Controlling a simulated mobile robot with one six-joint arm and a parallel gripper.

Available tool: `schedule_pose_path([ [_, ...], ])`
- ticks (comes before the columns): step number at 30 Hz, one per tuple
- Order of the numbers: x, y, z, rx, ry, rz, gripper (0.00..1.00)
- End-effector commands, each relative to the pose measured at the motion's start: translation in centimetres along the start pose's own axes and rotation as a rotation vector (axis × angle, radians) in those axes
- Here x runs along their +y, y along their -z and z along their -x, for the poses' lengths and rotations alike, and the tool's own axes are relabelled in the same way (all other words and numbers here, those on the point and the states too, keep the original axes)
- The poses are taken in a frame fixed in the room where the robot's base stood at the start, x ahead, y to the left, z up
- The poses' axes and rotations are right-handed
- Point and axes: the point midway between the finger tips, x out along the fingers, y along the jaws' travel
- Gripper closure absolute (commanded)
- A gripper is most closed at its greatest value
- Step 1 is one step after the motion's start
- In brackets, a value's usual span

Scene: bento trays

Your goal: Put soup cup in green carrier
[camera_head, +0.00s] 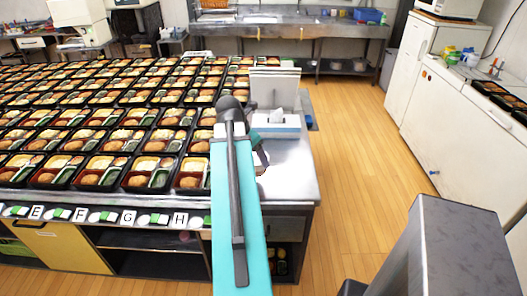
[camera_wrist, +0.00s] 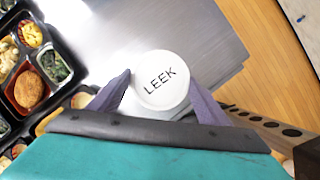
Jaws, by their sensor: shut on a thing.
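In the wrist view a white round cup lid marked "LEEK" (camera_wrist: 160,80), the top of the soup cup, sits between the two purple-grey fingers of my gripper (camera_wrist: 159,77). The fingers are shut on its sides. The cup is over the grey metal worktop; I cannot tell whether it touches it. In the head view my teal arm hides the cup and most of the gripper. I cannot make out a green carrier in either view.
Rows of filled bento trays (camera_head: 95,135) cover the table's left part. A white box (camera_head: 277,124) stands at the back of the metal worktop (camera_head: 292,178). Lettered labels line the front edge. White fridges (camera_head: 440,100) stand at right, with open wooden floor (camera_head: 355,150) between.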

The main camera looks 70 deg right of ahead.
Motion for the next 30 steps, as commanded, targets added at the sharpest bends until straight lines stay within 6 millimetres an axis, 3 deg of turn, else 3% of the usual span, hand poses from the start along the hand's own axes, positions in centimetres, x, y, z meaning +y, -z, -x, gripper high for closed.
schedule_pose_path([
  [3,-0.4,2.1,0.9,-0.002,-0.003,0.002,0.62],
  [12,-0.8,4.8,2.5,-0.001,-0.001,0.0,0.62],
  [30,-0.9,5.2,2.8,-0.001,0.0,-0.001,0.62],
])
